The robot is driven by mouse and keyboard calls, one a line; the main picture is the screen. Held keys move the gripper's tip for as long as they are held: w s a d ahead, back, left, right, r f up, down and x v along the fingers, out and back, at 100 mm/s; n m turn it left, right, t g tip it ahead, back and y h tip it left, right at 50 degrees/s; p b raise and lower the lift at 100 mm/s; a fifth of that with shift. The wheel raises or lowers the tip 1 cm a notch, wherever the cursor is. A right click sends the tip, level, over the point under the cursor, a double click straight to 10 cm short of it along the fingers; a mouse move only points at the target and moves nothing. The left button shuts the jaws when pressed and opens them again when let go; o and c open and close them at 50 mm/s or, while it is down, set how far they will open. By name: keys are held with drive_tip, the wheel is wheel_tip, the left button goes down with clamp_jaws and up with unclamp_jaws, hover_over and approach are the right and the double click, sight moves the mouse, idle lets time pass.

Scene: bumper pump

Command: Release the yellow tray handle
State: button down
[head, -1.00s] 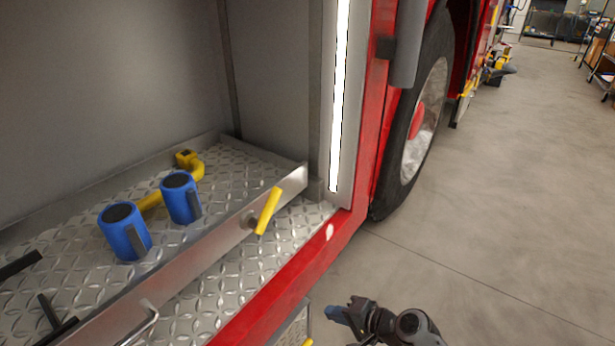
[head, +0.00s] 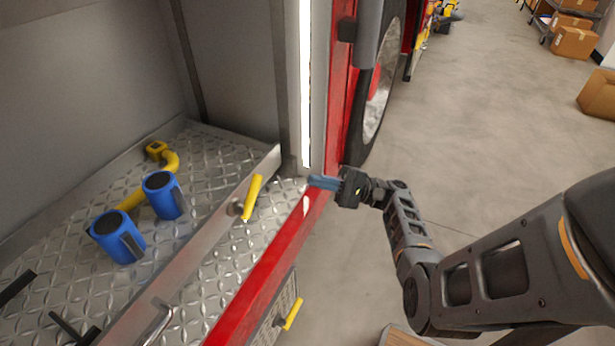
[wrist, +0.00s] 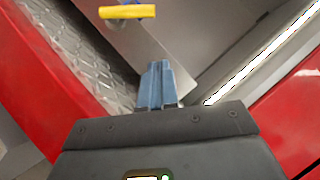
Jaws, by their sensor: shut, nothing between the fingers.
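The yellow tray handle (head: 252,197) is mounted on the outer face of the metal tray's front wall (head: 205,232). It stands tilted in the head view. It also shows at the top of the wrist view (wrist: 127,12). My gripper (head: 312,181) is shut and empty, with blue fingers pressed together, to the right of the handle and apart from it, by the red sill. In the wrist view my gripper (wrist: 157,68) points toward the tray wall's end, below and right of the handle.
Two blue cylinders (head: 163,195) (head: 117,237) and a yellow bent pipe (head: 170,162) stand or lie on the diamond-plate tray. A second yellow handle (head: 292,313) is lower on the truck's side. A red frame post and a wheel (head: 380,85) are behind my gripper. Open floor lies right.

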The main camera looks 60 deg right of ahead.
drive_tip(key=w+a+r+p, duration=0.2)
drive_tip(key=w+a+r, duration=0.2)
drive_tip(key=w+a, duration=0.3)
drive_tip(key=shift+r, duration=0.3)
drive_tip(key=shift+a, duration=0.1)
drive_tip(key=shift+r, duration=0.15)
wheel_tip(320, 180, up, 5)
drive_tip(key=n+g+h+p, duration=0.2)
drive_tip(key=n+g+p, duration=0.3)
drive_tip(key=n, duration=0.4)
hover_over(252, 196)
drive_tip(key=v, duration=0.2)
drive_tip(key=shift+s, duration=0.2)
